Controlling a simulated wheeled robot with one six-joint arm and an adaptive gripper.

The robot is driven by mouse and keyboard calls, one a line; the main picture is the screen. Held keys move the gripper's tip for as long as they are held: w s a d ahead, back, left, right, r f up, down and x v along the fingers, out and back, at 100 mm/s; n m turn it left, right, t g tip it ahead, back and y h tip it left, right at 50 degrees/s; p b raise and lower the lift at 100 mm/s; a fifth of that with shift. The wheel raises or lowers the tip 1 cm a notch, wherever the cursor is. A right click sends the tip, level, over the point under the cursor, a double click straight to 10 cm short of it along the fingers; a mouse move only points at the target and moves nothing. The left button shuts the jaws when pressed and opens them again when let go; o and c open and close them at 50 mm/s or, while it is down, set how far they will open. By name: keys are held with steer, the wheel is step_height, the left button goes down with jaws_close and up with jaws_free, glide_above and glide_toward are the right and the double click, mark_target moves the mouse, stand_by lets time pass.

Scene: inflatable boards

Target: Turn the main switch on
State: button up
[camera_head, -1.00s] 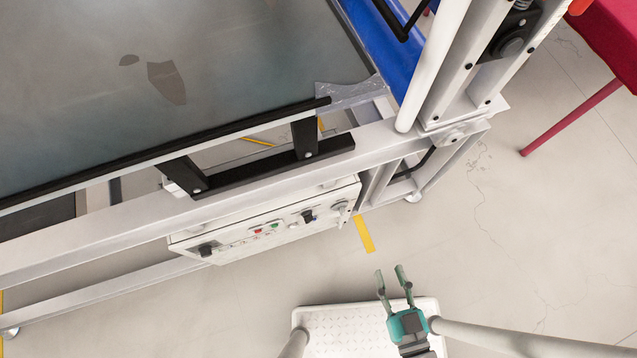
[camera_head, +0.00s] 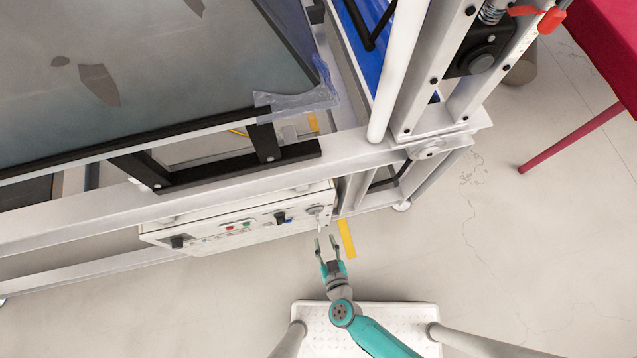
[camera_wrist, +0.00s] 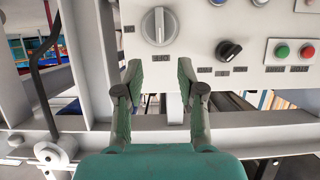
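The main switch looks to be the large grey rotary knob (camera_wrist: 159,26) at the end of a white control panel, with a label reading "OFF" below it in the wrist view. In the head view the knob (camera_head: 316,211) is at the panel's right end. My gripper (camera_head: 328,240) is open and empty, just in front of the panel's right end. In the wrist view my gripper's fingers (camera_wrist: 161,76) point toward the panel, spread apart below the knob and not touching it.
The control panel (camera_head: 255,236) also carries a black knob (camera_wrist: 229,50), a green button (camera_wrist: 282,52) and a red button (camera_wrist: 307,52). It hangs under a grey frame beam (camera_head: 80,226). A white step stool (camera_head: 395,318) stands by my arm. Open floor lies right.

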mark_target(317, 218)
steer(key=x, duration=1)
steer(key=shift+w+r, duration=0.1)
steer(key=shift+w, duration=0.05)
steer(key=shift+c, duration=0.2)
jaws_close()
